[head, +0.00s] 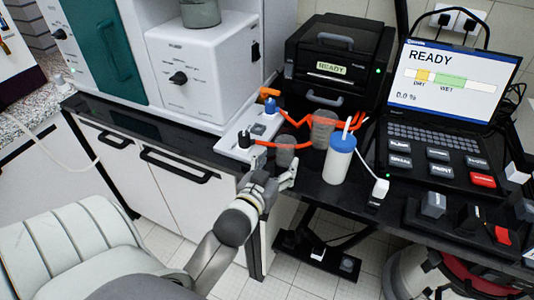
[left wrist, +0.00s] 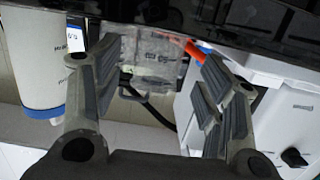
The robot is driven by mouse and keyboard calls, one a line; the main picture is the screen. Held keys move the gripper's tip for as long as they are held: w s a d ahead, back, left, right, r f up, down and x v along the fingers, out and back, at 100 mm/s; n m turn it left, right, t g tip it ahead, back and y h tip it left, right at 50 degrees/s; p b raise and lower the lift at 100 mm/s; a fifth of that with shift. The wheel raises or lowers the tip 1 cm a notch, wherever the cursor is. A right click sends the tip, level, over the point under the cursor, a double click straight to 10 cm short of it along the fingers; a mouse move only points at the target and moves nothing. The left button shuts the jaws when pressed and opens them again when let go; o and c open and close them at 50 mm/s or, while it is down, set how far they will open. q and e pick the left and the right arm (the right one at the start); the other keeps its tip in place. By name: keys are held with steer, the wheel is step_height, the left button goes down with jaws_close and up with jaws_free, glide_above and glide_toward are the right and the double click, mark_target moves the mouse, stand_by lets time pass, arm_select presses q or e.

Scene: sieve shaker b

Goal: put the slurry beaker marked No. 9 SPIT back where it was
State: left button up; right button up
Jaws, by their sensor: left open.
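Two grey, see-through beakers stand on the black bench in the head view. The nearer beaker (head: 286,151) is at the bench's front edge, partly behind an orange tube; the farther beaker (head: 323,128) is behind it to the right. I cannot read No. 9 SPIT on either. My left gripper (head: 275,172) is open at the front edge, just before the nearer beaker. In the left wrist view a grey see-through beaker (left wrist: 153,62) shows between the spread fingers (left wrist: 160,85), its marking illegible; I cannot tell if they touch it. My right gripper is out of view.
A white bottle with a blue lid (head: 340,160) stands close right of the beakers. Orange tubes run from a white block (head: 238,140) behind them.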

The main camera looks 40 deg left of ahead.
arm_select(q)
steer(key=v, duration=0.7)
steer(key=shift+s+b, duration=0.2)
steer(key=shift+b, duration=0.25)
steer(key=s+d+f+m+g+h, duration=0.2)
steer(key=s+d+f+m+g, duration=0.1)
steer(key=s+d+f+g, duration=0.35)
steer(key=s+d+f+m+g+h, duration=0.2)
steer(key=s+d+f+g, duration=0.1)
steer(key=s+f+g, duration=0.45)
step_height(320, 180, down, 26)
steer(key=s+a+f, duration=0.3)
steer(key=s+f, duration=1.4)
steer(key=shift+s+f+g, duration=0.35)
steer(key=shift+f+g, duration=0.05)
